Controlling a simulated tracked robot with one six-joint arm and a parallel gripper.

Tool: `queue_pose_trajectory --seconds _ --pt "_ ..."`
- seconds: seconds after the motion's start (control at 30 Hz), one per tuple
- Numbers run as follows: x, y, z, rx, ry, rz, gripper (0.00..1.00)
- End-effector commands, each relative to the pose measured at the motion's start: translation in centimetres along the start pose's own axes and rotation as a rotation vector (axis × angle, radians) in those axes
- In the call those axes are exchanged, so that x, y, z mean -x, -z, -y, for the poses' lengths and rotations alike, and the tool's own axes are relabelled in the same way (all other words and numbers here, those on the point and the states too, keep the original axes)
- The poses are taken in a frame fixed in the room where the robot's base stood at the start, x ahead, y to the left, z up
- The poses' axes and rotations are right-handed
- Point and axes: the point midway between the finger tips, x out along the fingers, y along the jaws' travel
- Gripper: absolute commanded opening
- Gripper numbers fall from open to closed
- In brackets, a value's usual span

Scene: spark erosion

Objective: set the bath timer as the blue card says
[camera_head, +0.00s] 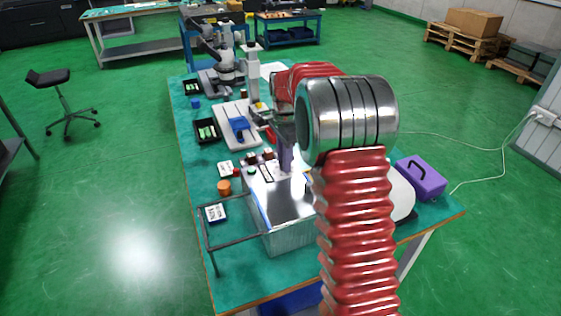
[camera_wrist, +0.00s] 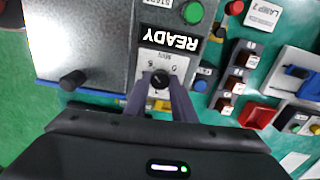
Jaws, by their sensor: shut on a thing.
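My gripper (camera_wrist: 160,84) is shut on the black timer knob (camera_wrist: 160,77) of the bath panel. The grey dial plate (camera_wrist: 176,62) shows MIN upside down in this view. The knob's pointer setting cannot be told. The READY display (camera_wrist: 177,40) and green button (camera_wrist: 193,12) are beside the dial. In the head view the fingers (camera_head: 286,157) reach down to the panel at the back of the metal bath (camera_head: 287,207). A blue-edged card (camera_head: 215,212) with dark writing, too small to read surely, lies left of the bath.
A thin dark frame (camera_head: 236,243) stands at the table's front left. An orange cylinder (camera_head: 224,188) and a lamp card with a red button (camera_head: 226,168) are near the panel. A purple box (camera_head: 422,179) stands right. Small brown switches (camera_wrist: 234,84) sit beside the panel.

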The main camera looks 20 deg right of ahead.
Motion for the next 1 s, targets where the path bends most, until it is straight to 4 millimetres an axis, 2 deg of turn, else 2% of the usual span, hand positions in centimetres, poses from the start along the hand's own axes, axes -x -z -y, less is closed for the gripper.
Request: queue_pose_trajectory --seconds 0.63,0.67,0.9,1.0 --pt "0.07 0.04 0.10 -0.071 0.004 0.000 0.01" --pt "0.08 0.04 0.10 -0.071 0.004 0.000 0.25" --pt "0.05 0.06 0.05 -0.071 0.002 0.000 0.42" --pt "0.03 0.07 0.03 -0.071 0.002 0.000 0.42"
